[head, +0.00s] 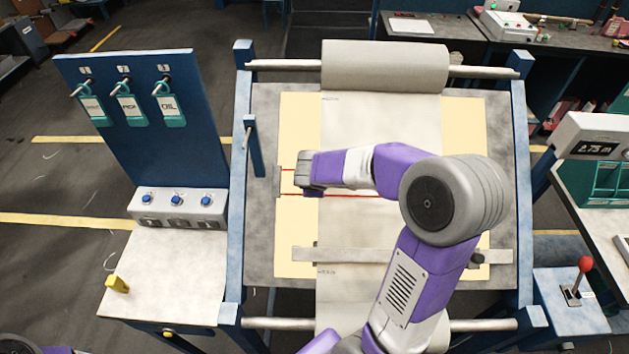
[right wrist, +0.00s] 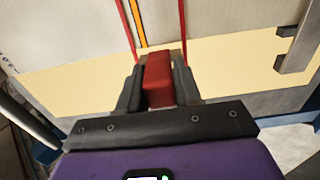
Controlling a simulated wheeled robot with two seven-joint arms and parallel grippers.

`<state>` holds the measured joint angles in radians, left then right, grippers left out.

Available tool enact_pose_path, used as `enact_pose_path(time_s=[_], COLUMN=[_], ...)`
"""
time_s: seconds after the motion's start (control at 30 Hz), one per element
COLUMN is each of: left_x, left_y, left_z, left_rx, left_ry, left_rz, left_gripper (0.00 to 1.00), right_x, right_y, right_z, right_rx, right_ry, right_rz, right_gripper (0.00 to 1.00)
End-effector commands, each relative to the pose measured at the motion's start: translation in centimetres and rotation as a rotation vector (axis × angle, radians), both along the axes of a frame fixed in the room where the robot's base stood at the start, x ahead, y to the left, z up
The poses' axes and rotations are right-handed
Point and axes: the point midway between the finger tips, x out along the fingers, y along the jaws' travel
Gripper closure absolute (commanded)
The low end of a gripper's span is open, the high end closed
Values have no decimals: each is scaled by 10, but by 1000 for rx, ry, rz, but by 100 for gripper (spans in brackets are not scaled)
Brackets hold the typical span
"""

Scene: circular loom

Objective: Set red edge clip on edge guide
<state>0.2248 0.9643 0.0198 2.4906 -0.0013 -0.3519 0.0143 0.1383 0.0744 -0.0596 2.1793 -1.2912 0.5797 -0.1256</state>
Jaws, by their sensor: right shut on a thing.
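The red edge clip (right wrist: 158,80) is a red block held between the two dark fingers of my right gripper (right wrist: 158,88) in the right wrist view. In the head view my right gripper (head: 307,188) is over the left part of the loom, near the fabric's left edge, and hides the clip. A small grey plate (head: 277,182) at the left edge of the cream board looks like the edge guide, but I cannot be sure. Two thin red lines (head: 350,195) run beside the gripper. Whether the clip touches anything below cannot be told. My left gripper is out of view.
A grey bar (head: 400,256) crosses the fabric below the gripper; its end shows in the right wrist view (right wrist: 300,42). A blue post (head: 253,146) stands left of the gripper. A yellow block (head: 117,284) lies on the left side table. The fabric roll (head: 385,67) is at the back.

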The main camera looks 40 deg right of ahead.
Motion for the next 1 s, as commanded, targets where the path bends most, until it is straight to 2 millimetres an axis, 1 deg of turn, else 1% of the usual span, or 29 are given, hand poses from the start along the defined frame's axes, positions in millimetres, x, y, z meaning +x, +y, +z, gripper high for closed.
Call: enact_pose_path(time_s=[0.27, 0.3, 0.37, 0.4, 0.47, 0.77, 0.87, 1.0], left_x=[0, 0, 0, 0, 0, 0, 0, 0], left_y=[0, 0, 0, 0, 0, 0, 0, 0], left_z=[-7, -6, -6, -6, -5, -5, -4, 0], left_rx=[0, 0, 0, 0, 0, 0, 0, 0], left_ry=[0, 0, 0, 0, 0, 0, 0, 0], left_rz=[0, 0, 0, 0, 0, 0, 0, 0], left_gripper=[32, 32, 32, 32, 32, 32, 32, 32], right_x=[4, 4, 4, 4, 3, 3, -1, -11], right_y=[-3, -3, -3, -3, -3, -2, 1, 10], right_z=[-8, -7, -7, -7, -6, -5, 4, 24], right_rx=[0, 1, 0, 0, 0, 0, 1, 1], right_ry=[0, 1, 0, 0, 0, 0, -4, -6], right_rz=[0, 0, 0, 0, 0, 0, -1, 1], right_gripper=[100, 60, 51, 45, 37, 37, 37, 37])
